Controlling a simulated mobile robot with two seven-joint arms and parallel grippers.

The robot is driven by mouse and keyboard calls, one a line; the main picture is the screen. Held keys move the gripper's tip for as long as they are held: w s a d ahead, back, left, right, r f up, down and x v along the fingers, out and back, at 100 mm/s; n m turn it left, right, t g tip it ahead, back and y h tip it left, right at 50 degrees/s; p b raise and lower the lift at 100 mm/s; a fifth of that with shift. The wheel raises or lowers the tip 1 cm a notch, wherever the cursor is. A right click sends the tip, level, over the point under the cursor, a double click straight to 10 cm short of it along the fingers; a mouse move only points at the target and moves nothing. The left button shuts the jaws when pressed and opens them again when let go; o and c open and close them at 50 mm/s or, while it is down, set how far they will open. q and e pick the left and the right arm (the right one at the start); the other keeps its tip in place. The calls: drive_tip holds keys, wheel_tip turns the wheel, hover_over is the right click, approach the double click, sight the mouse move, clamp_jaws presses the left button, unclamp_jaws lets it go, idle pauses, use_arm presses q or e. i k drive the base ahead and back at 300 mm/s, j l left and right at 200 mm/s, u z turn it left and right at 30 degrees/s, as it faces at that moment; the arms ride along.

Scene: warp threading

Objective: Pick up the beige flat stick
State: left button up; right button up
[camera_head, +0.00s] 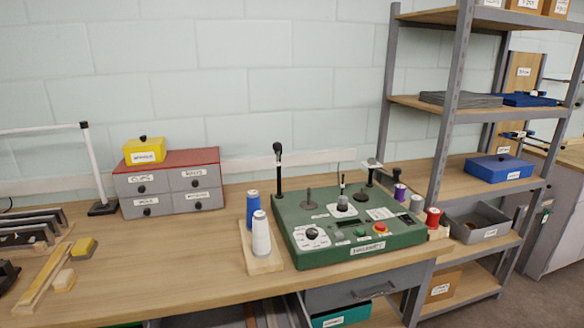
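A long beige flat stick (44,281) lies on the wooden workbench (190,262) at the far left. It runs slantwise from the front edge side towards the back. A small beige block (64,279) lies close against its right side; I cannot tell whether they touch. A yellow and grey block (84,248) lies to the right of its far end. Neither of my grippers shows in the head view.
Dark racks (30,228) and a dark object (8,272) crowd the stick's left. A drawer box (170,185) stands behind. Thread spools (261,235) and a green machine (345,225) stand right. The bench between the block and spools is clear. A shelf rack (452,105) stands far right.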

sight(28, 297)
drive_tip(key=u, duration=0.45)
drive_tip(key=k+j+z, duration=0.2)
drive_tip(key=j+z, duration=0.2)
drive_tip(key=j, duration=0.15)
drive_tip(key=u, duration=1.3)
drive_tip(key=i+j+z, duration=0.2)
drive_tip(key=z, duration=0.2)
drive_tip(key=i+j+z, duration=0.15)
drive_tip(key=j+z, duration=0.3)
